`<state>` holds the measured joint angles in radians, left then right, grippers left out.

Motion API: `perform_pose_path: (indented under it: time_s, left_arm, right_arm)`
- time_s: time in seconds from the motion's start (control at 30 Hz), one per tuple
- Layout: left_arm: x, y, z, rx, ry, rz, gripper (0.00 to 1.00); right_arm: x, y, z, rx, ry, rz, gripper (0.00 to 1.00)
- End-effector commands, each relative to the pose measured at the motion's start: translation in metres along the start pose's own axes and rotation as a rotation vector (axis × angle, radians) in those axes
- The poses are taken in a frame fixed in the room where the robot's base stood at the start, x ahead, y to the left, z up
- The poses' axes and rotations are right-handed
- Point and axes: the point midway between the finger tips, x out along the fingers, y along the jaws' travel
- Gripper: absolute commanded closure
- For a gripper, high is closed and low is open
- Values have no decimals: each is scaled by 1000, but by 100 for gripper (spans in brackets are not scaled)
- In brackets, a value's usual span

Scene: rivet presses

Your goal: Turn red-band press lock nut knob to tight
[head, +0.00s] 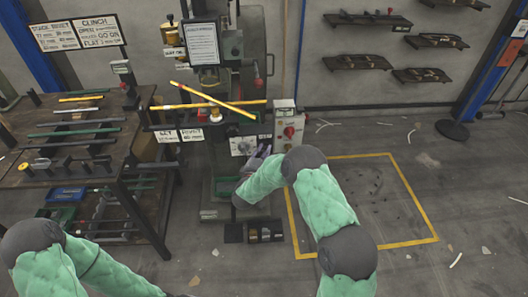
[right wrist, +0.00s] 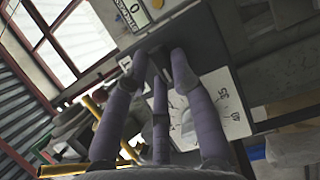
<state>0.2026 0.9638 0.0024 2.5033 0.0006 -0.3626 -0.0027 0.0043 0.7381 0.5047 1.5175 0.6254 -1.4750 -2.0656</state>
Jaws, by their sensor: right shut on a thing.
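The press (head: 243,60) stands at the back centre, with a white dial plate (head: 243,146) low on its front. My right gripper (head: 262,150) is at the right edge of this plate. In the right wrist view its purple fingers (right wrist: 160,62) close around a dark knob-like part, which they mostly hide. A white scale (right wrist: 228,100) with marks such as 35 and 40 lies just behind the fingers. I cannot read the knob's setting, and no red band shows clearly. My left arm shows at lower left; its gripper is outside the view.
A control box (head: 289,128) with a red knob stands right of the dial. Yellow bars (head: 213,103) cross the press above it. A workbench (head: 75,185) with rods is at left. The yellow-outlined floor (head: 385,205) is mostly clear.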

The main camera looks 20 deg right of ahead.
Motion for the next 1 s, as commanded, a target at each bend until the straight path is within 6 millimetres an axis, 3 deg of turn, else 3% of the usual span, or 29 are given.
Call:
perform_pose_path:
  time_s: [0.37,1.0]
  left_arm:
    - [-23,8,1,0,0,0,60]
    - [-68,24,3,0,0,0,60]
  right_arm:
    - [0,4,1,161,-1,-71,100]
    - [2,6,7,714,-3,-300,100]
